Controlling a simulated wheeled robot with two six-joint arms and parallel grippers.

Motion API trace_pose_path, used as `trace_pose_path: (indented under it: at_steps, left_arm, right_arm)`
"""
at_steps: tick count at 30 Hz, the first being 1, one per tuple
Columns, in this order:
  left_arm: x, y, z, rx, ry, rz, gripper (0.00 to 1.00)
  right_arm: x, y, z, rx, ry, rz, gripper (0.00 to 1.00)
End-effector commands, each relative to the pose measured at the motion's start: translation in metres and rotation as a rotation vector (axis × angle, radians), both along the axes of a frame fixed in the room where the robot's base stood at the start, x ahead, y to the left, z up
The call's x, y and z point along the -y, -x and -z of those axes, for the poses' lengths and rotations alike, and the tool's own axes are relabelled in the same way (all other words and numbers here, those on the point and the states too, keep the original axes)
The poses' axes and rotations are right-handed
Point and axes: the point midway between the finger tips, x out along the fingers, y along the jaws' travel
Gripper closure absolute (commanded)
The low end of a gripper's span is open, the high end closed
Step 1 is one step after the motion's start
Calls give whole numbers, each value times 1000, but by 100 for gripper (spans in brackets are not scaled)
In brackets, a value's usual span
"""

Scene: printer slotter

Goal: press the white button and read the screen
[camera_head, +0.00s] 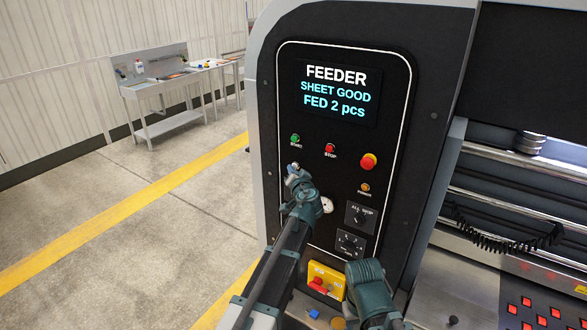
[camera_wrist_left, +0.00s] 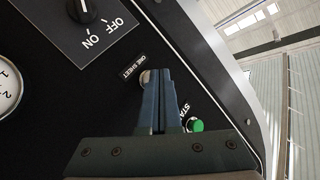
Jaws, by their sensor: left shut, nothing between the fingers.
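The screen (camera_head: 337,91) on the black feeder panel is lit and reads "FEEDER", "SHEET GOOD", "FED 2 pcs". My left gripper (camera_head: 294,170) is shut and empty, with its tips at the panel's left side below the green START button (camera_head: 295,138). In the left wrist view the shut fingers (camera_wrist_left: 158,78) reach a small pale round button (camera_wrist_left: 146,75) beside the "ONE SHEET" label (camera_wrist_left: 128,72). The fingers partly hide this button, and I cannot tell whether they touch it.
A red STOP button (camera_head: 330,148), a red knob (camera_head: 368,161) and an orange lamp (camera_head: 365,187) sit nearby. A white gauge (camera_head: 327,205) is partly behind my left wrist. Dark rotary switches (camera_head: 359,217) are lower right. The floor left of the machine is clear.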

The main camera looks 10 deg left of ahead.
Motion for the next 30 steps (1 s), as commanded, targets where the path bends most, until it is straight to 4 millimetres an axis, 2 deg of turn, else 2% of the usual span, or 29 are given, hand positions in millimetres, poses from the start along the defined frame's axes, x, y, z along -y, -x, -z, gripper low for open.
trace_pose_path:
  at_steps: [18,30]
  left_arm:
    - [2,-3,0,0,0,1,100]
    - [-5,14,0,0,0,1,100]
  right_arm:
    - [0,0,0,0,0,0,50]
    - [0,0,0,0,0,0,50]
